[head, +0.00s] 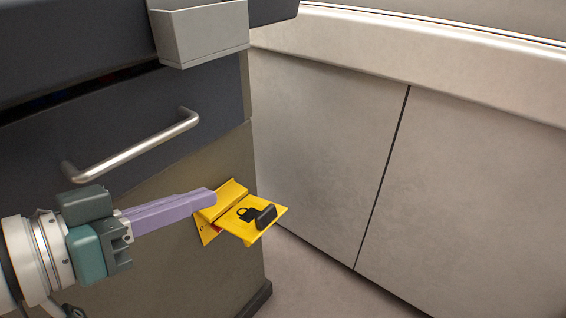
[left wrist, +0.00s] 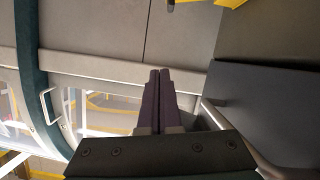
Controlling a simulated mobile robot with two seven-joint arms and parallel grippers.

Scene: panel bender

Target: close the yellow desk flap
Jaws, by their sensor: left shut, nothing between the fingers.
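The yellow flap (head: 253,218) sticks out from the side of the desk, roughly level, with a black padlock symbol and a dark tab on its top. Its yellow mount (head: 228,196) is on the desk panel behind it. My left gripper (head: 212,197) is shut and empty, its purple fingers overlapping the mount beside the flap in the head view; I cannot tell if they touch it. In the left wrist view the shut fingers (left wrist: 158,80) point up the picture, and a corner of the yellow flap (left wrist: 230,3) shows at the top edge. My right gripper is not in view.
A metal bar handle (head: 135,145) juts from the dark desk front (head: 215,110) above my left gripper. A grey bin (head: 203,35) hangs higher up. Beige panels (head: 330,140) stand behind to the right. The space right of the flap looks free.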

